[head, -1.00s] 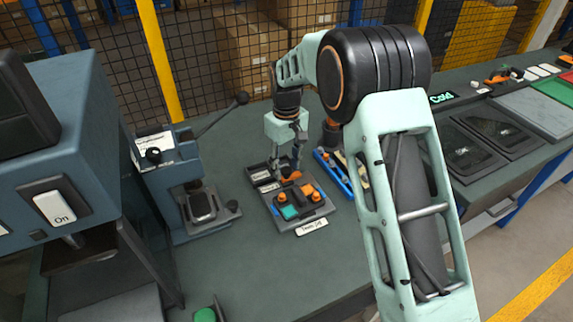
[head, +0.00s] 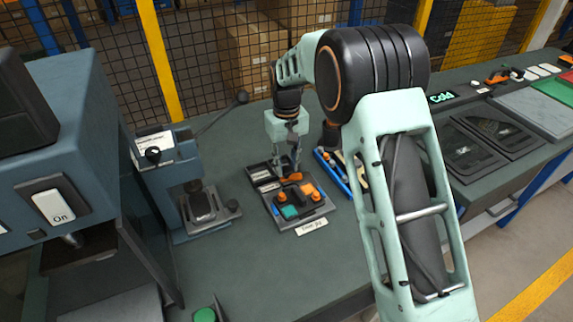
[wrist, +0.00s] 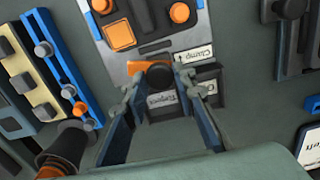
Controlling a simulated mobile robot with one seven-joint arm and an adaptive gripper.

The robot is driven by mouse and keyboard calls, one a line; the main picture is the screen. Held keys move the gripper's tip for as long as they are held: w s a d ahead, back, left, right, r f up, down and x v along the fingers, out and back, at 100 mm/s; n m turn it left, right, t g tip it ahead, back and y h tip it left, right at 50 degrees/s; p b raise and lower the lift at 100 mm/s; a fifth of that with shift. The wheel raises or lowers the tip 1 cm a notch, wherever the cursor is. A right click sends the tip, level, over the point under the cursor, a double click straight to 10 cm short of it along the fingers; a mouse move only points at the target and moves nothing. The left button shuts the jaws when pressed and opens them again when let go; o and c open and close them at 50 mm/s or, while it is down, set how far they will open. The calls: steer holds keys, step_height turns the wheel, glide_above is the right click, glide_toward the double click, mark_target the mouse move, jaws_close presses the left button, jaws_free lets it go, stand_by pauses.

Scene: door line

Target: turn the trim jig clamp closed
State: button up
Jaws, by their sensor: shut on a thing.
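The trim jig (head: 298,217) is a grey plate on the green bench, with orange and teal parts and a "Trim jig" label at its front. Its clamp has a dark round knob (wrist: 160,75) and an orange piece (wrist: 135,67), close to a "Clamp" label (wrist: 195,54) in the wrist view. My gripper (head: 289,170) points down at the back of the jig. In the wrist view its fingers stand on either side of the knob, and it is shut on the clamp. In the head view the fingers partly hide the clamp.
A blue tray (wrist: 62,70) of parts lies just right of the jig in the head view. A blue press (head: 172,180) with a long lever stands to the left. A machine with an "On" switch (head: 49,206) is at far left.

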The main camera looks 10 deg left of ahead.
steer(key=m, duration=1.1)
steer(key=shift+m, duration=1.8)
steer(key=o, duration=1.2)
steer(key=shift+c, duration=0.2)
